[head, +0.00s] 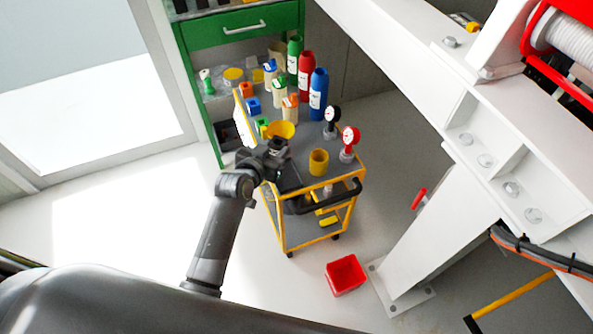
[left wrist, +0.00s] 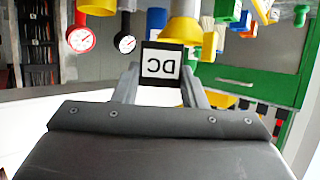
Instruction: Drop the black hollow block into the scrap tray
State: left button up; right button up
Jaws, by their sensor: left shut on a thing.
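My left gripper (head: 275,152) is over the left part of the yellow-framed cart's top and is shut on a black block. The black block (head: 281,144) shows small at the fingertips in the head view. In the left wrist view the black block (left wrist: 147,52) sits between the two fingers, its white face with upside-down letters "DC" towards the camera. Its hollow is not visible. A red open tray (head: 345,275), likely the scrap tray, lies on the floor right of the cart's front and looks empty. My right gripper is not in view.
The cart (head: 318,168) carries a yellow cup (head: 318,162), a yellow funnel-like piece (head: 281,130), gauges (head: 349,139), bottles (head: 318,95) and small coloured blocks. A black handle bar (head: 330,200) crosses its front. A white steel frame (head: 430,245) stands right of the red tray.

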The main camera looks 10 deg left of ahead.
pick_arm(q)
jog(key=shift+f+b, duration=0.35)
jog(key=shift+f, duration=0.15)
jog(key=shift+f+b, duration=2.45)
jog(key=shift+b, duration=0.25)
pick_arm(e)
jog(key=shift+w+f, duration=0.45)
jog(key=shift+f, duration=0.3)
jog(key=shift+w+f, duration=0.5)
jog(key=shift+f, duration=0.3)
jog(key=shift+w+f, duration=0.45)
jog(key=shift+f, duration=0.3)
pick_arm(q)
jog(key=o, duration=1.2)
jog(key=shift+c, duration=0.2)
jog(key=p+v, duration=0.1)
jog(key=v, duration=1.6)
jog(key=shift+r, duration=0.2)
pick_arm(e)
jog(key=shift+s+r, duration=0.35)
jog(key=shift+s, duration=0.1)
pick_arm(q)
jog(key=shift+s+f, duration=0.1)
jog(key=shift+f, duration=0.05)
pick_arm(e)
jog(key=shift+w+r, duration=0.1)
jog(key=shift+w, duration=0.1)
